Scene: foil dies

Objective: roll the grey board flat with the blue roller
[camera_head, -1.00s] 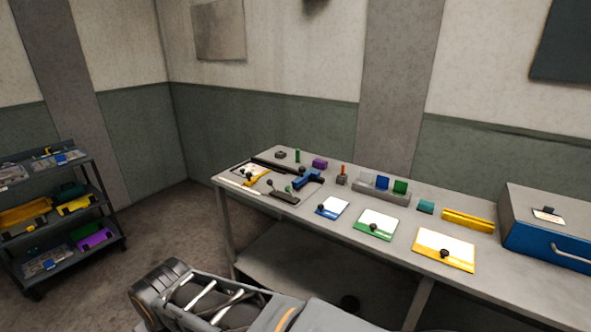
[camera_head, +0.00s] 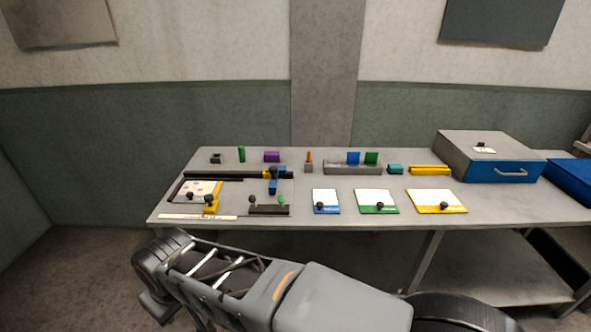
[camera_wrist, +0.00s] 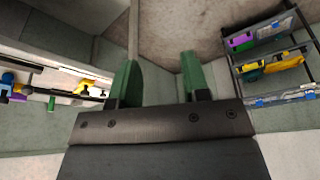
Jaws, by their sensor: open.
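A blue tool (camera_head: 272,186), which may be the blue roller, stands on the left part of the table; its roller part is too small to make out. I cannot tell for sure which thing is the grey board; a dark grey flat piece (camera_head: 268,210) with a black knob and a green knob lies just in front of the blue tool. My gripper (camera_wrist: 158,82) shows in the wrist view with its two green fingers apart and nothing between them. It is away from the table, over the floor. In the head view its fingers are not visible.
The table (camera_head: 380,217) carries three white-faced plates framed in blue (camera_head: 326,197), green (camera_head: 377,196) and yellow (camera_head: 436,197), each with a black knob. A grey and blue case (camera_head: 490,160) stands at the right. A shelf rack (camera_wrist: 275,62) shows in the wrist view.

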